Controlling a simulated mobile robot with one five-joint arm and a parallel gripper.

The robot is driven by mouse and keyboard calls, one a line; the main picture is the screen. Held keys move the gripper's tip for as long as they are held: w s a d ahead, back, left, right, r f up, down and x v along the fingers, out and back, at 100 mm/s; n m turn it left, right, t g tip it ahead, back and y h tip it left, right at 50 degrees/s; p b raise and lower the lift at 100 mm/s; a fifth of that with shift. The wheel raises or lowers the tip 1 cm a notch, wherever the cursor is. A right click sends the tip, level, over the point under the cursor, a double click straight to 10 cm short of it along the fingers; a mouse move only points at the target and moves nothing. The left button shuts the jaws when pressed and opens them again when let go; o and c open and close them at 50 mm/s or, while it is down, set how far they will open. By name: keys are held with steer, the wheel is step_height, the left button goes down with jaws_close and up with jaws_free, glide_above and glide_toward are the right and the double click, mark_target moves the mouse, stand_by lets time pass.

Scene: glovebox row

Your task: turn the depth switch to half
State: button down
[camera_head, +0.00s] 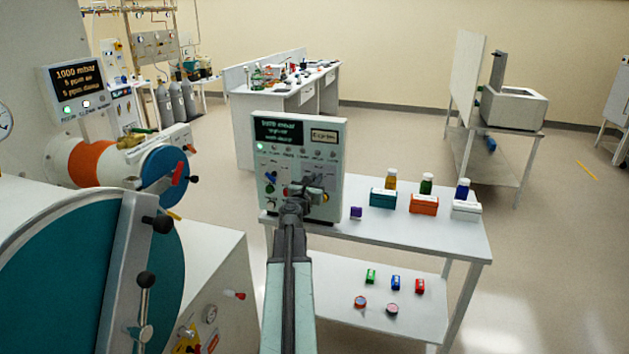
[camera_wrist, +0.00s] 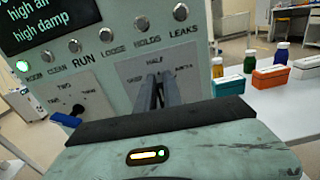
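The grey-green control panel (camera_head: 332,165) stands upright at the left end of the white table, and it fills the upper part of the wrist view (camera_wrist: 125,20). The depth switch seems to be on its right-hand white plate (camera_wrist: 132,70), which has HALF at the top and a partly readable label on each side. The switch's knob is hidden behind my fingers. My gripper (camera_wrist: 158,80) points at this plate, its two dark fingers close together; I cannot tell whether the knob is between them. In the head view my gripper (camera_head: 294,196) hides the panel's lower middle.
A second dial (camera_wrist: 78,108) is left of my fingers. Teal (camera_head: 383,199), orange (camera_head: 423,205) and white (camera_head: 466,211) boxes with bottles stand right of the panel, near a small purple block (camera_head: 356,213). A glovebox (camera_head: 60,280) is close on the left.

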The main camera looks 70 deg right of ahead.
steer(key=shift+a, duration=0.1)
steer(key=shift+w+n, duration=0.3)
steer(key=shift+n, duration=1.1)
steer(key=shift+w+n, duration=0.3)
steer(key=shift+n, duration=1.1)
steer(key=shift+f, duration=0.1)
steer(key=c, duration=1.5)
jaws_free()
